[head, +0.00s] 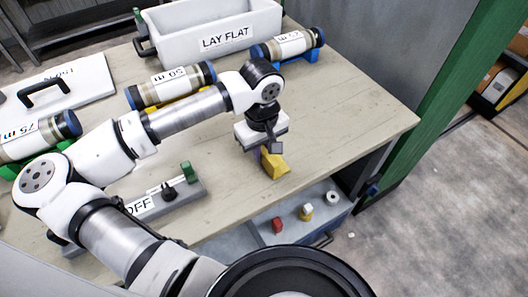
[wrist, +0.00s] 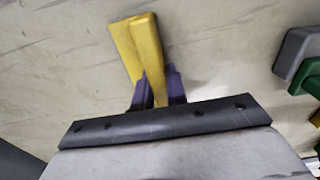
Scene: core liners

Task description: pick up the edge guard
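The edge guard (head: 273,164) is a yellow angled piece at or just above the right part of the table, below my gripper. Whether it touches the table top is unclear. In the wrist view the edge guard (wrist: 143,50) shows two long yellow faces meeting at a fold. My gripper (wrist: 160,85) has its dark purple fingers on either side of one yellow face, with no clear gap, so it looks shut on it. In the head view my gripper (head: 262,153) points down and its wrist hides part of the fingers.
A white "LAY FLAT" bin (head: 215,40) stands at the back of the table (head: 345,115). Capped core tubes lie on holders, one at the back (head: 288,46) and one behind my arm (head: 170,86). The table's right side is clear.

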